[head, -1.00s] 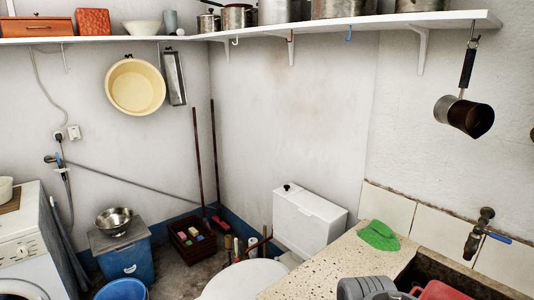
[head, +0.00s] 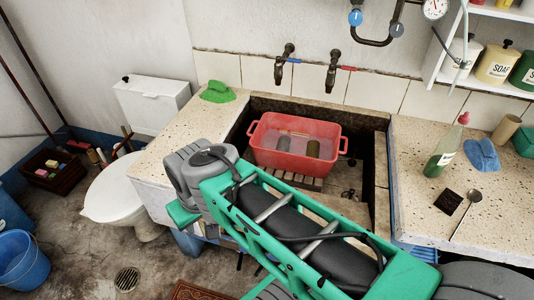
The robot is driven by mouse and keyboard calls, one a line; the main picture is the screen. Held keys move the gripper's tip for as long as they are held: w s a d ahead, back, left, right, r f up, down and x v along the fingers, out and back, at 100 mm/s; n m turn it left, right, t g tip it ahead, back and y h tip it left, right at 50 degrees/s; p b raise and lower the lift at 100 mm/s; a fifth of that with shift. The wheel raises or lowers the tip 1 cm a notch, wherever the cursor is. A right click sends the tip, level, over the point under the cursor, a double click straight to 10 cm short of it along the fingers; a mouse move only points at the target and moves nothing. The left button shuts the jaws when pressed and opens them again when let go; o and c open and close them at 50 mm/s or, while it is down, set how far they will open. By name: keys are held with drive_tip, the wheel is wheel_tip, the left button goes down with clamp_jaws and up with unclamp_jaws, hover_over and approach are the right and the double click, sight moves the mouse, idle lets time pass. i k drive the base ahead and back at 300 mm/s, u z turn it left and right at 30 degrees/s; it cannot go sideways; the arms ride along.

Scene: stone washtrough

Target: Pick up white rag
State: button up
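I see no white rag in the head view. A green cloth (head: 217,92) lies crumpled on the stone counter left of the sink. A blue cloth (head: 482,154) lies on the right counter, beside a green bottle (head: 445,148). My green and grey arm crosses the lower middle of the view, in front of the sink and left counter. My gripper does not show; the end of the arm is hidden behind the nearer links or out of frame.
A red tub (head: 273,155) with a few items in it stands in the stone sink (head: 381,170), under two taps. A dark square pad (head: 448,201) and a ladle (head: 467,212) lie on the right counter. A toilet (head: 112,190) and blue bucket (head: 22,260) stand left.

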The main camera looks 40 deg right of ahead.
sight(284, 141)
drive_tip(key=u, duration=1.5)
drive_tip(key=i, duration=1.15)
drive_tip(key=z, duration=2.95)
drive_tip(key=i, duration=0.5)
